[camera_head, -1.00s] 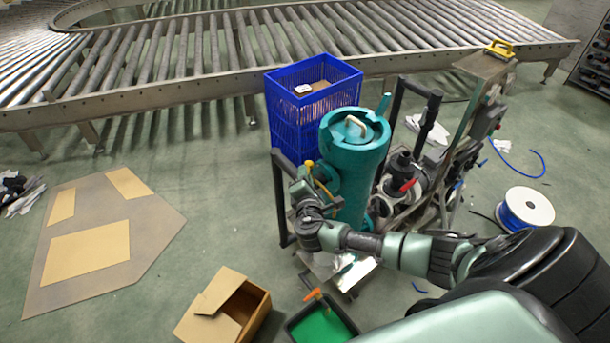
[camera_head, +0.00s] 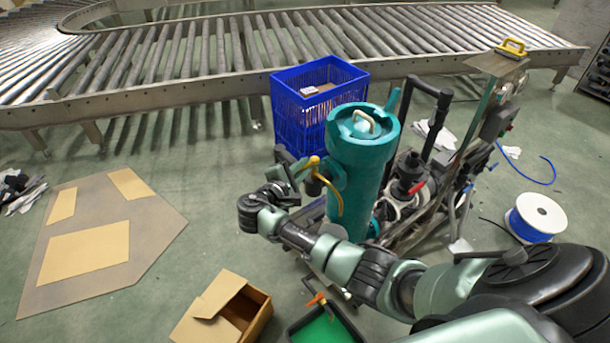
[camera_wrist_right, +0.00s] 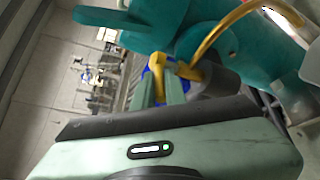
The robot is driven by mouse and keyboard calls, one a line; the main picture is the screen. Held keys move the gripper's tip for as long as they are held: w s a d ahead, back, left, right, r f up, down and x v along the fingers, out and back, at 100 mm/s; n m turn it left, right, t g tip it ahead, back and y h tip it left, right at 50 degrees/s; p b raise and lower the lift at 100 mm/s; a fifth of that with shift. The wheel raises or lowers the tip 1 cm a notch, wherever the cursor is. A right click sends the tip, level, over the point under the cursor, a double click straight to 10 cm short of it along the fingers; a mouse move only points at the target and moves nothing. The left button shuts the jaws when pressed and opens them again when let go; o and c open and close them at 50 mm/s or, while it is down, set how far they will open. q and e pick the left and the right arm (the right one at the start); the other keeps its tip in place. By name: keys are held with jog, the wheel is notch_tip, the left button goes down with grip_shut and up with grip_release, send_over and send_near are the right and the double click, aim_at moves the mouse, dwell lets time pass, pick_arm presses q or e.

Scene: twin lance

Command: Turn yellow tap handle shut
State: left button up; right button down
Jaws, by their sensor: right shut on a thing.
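The yellow tap handle (camera_head: 307,164) sits on a dark tap body (camera_head: 314,186) at the left side of the teal tank (camera_head: 361,150). A curved yellow spout or hose (camera_head: 339,196) hangs down beside it. My right gripper (camera_head: 298,175) is at the handle from the left. In the right wrist view the handle (camera_wrist_right: 158,62) shows at the tips of my right gripper's green fingers (camera_wrist_right: 160,85), which are shut on it. Part of the handle is hidden between the fingers. My left gripper is not in view.
A blue crate (camera_head: 318,95) stands behind the tank. A black pipe frame and red-handled valve (camera_head: 417,187) are to its right. An open cardboard box (camera_head: 225,308) and a green-bottomed tray (camera_head: 325,328) lie in front.

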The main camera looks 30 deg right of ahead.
jog(key=shift+w+f+m+g+h+b, duration=0.1)
jog(key=shift+w+m+g+h+b, duration=0.15)
jog(key=shift+m+g+b, duration=0.35)
jog(key=c, duration=1.5)
grip_release()
jog(key=shift+o, duration=0.2)
jog(key=shift+a, duration=0.1)
jog(key=b+v, duration=0.1)
jog(key=v, duration=0.6)
jog(key=shift+a, duration=0.3)
jog(key=shift+s, duration=0.15)
